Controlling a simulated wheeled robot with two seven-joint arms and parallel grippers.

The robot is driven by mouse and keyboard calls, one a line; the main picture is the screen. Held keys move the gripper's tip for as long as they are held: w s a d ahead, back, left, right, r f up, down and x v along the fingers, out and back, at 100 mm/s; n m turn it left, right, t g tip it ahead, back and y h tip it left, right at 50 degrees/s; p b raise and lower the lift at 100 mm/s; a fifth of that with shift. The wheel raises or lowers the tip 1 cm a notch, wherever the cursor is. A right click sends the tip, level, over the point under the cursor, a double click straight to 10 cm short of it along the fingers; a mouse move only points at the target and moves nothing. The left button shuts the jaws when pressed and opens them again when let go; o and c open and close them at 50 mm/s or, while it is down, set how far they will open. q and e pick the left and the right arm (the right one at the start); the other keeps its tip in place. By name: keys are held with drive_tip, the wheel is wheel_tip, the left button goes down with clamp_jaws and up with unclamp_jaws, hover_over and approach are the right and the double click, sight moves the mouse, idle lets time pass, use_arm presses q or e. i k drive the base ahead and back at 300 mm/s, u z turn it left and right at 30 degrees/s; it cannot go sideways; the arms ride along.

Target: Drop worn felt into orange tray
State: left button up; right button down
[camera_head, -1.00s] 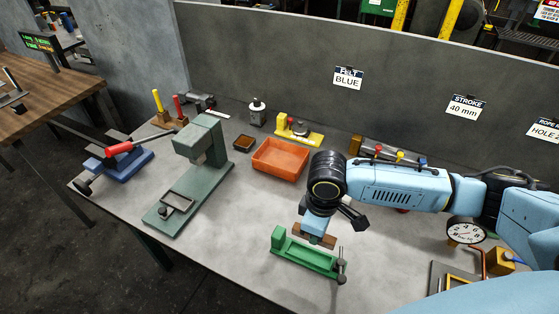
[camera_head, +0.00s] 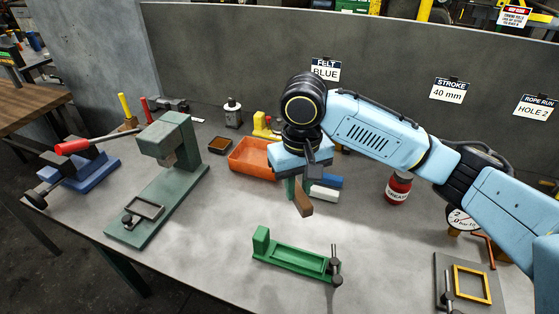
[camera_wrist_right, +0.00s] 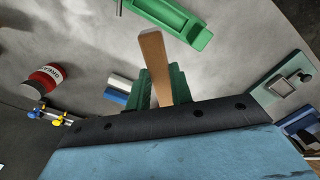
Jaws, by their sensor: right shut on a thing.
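My right gripper (camera_head: 296,190) is shut on the worn felt (camera_head: 304,206), a brown strip that hangs tilted below the fingers. In the right wrist view the felt (camera_wrist_right: 153,62) sticks out between the two green fingers (camera_wrist_right: 163,88). The orange tray (camera_head: 246,172) is on the bench just left of the gripper, its right end partly hidden behind my arm. The felt is held above the bench, to the right of and nearer than the tray, outside it. My left gripper is not in view.
A green holder (camera_head: 290,259) with an empty channel lies in front. White (camera_head: 323,192) and blue (camera_head: 329,181) strips lie behind the gripper. A green press (camera_head: 165,170) stands left. A red-labelled can (camera_head: 397,189) and gauge (camera_head: 463,219) stand right.

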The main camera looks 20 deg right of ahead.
sight(264, 162)
drive_tip(key=z, duration=2.85)
drive_tip(key=k, duration=1.5)
drive_tip(key=u, duration=1.9)
drive_tip(key=i, duration=1.65)
